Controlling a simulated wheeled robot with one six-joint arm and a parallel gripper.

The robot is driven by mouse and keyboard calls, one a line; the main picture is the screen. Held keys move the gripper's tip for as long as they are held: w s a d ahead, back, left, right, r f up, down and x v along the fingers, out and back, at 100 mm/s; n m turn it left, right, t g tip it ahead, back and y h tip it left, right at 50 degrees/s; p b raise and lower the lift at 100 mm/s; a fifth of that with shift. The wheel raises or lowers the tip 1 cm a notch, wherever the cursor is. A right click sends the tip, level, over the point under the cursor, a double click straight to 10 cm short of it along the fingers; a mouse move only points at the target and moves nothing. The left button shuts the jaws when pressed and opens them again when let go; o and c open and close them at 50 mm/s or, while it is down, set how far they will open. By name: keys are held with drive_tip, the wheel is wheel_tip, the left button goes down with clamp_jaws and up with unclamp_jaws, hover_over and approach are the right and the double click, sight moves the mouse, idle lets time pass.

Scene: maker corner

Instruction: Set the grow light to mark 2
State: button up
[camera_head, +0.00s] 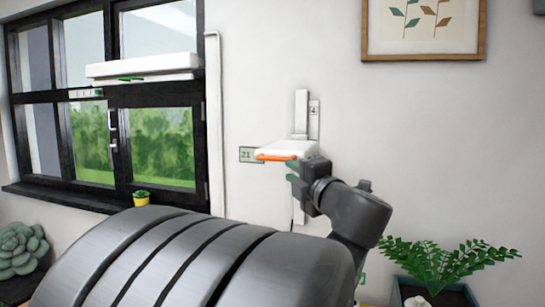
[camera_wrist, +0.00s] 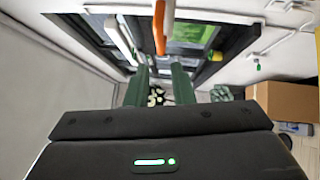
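A white lamp-like fixture (camera_head: 285,148), which looks like the grow light, sits low on a white vertical rail (camera_head: 301,112) on the wall. An orange bar (camera_head: 277,157) runs along its front edge. My gripper (camera_head: 293,171) is just below and right of the bar's right end. In the wrist view, its two green fingers (camera_wrist: 161,70) are apart with nothing between them, and the orange bar (camera_wrist: 159,28) is just beyond the tips.
A dark-framed window (camera_head: 108,120) is at left, with a white box-like fixture (camera_head: 143,67) with a green strip across it. A small yellow pot (camera_head: 141,198) is on the sill. A leafy plant (camera_head: 447,264) stands lower right. A cardboard box (camera_wrist: 288,102) shows in the wrist view.

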sight(273, 159)
drive_tip(key=p+x, duration=0.1)
drive_tip(key=x, duration=1)
drive_tip(key=shift+w+p, duration=0.2)
drive_tip(key=shift+p, duration=0.2)
clamp_jaws()
